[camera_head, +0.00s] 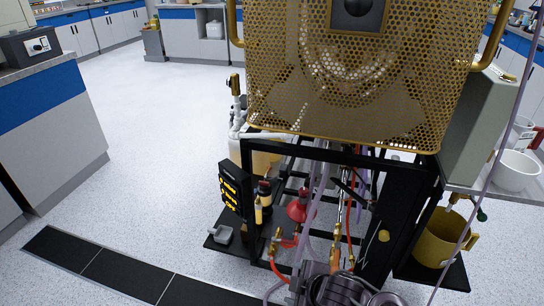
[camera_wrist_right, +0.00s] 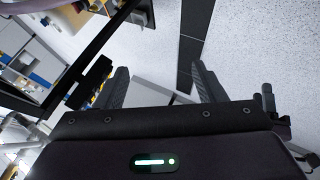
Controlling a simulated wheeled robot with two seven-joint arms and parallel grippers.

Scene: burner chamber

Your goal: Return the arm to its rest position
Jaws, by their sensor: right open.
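My right gripper (camera_wrist_right: 160,82) shows in the right wrist view. Its two dark fingers stand well apart and nothing is held between them. Past the fingers I see pale speckled floor and a dark strip. The burner chamber (camera_head: 345,90), with a brass-coloured perforated guard, stands on a black frame (camera_head: 420,205) at the centre right.
Under the chamber are hoses, brass valves and a black box with yellow displays (camera_head: 234,190). A mustard-coloured mug-shaped vessel (camera_head: 437,240) stands at right, below a white bowl (camera_head: 515,172) on a shelf. A cabinet (camera_head: 60,140) stands at left.

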